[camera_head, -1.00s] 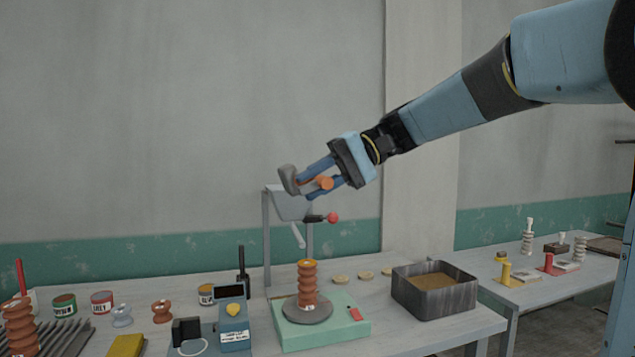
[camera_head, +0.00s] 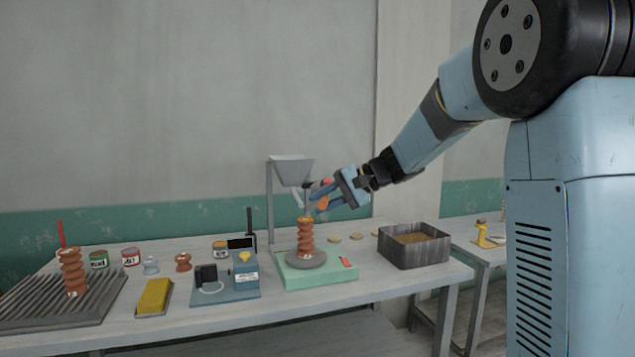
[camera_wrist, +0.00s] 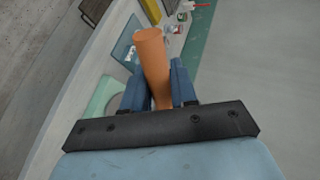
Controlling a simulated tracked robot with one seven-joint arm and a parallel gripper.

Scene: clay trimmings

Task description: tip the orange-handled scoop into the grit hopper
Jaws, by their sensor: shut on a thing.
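My gripper (camera_head: 320,197) is shut on the orange handle (camera_head: 323,203) of the scoop, to the right of the grit hopper and slightly below it. In the wrist view the orange handle (camera_wrist: 152,60) stands between my two blue fingers (camera_wrist: 158,88). The scoop's bowl is not clear in either current view, so I cannot tell its tilt or load. The grey funnel-shaped grit hopper (camera_head: 291,170) hangs on a metal stand at the back of the bench.
Below the hopper, a ribbed brown piece (camera_head: 305,238) stands on a green-based scale or turntable (camera_head: 318,276). A dark box of brown grit (camera_head: 415,257) is to the right. A blue device (camera_head: 240,280), a yellow block (camera_head: 155,294) and a ridged rack (camera_head: 50,300) are left.

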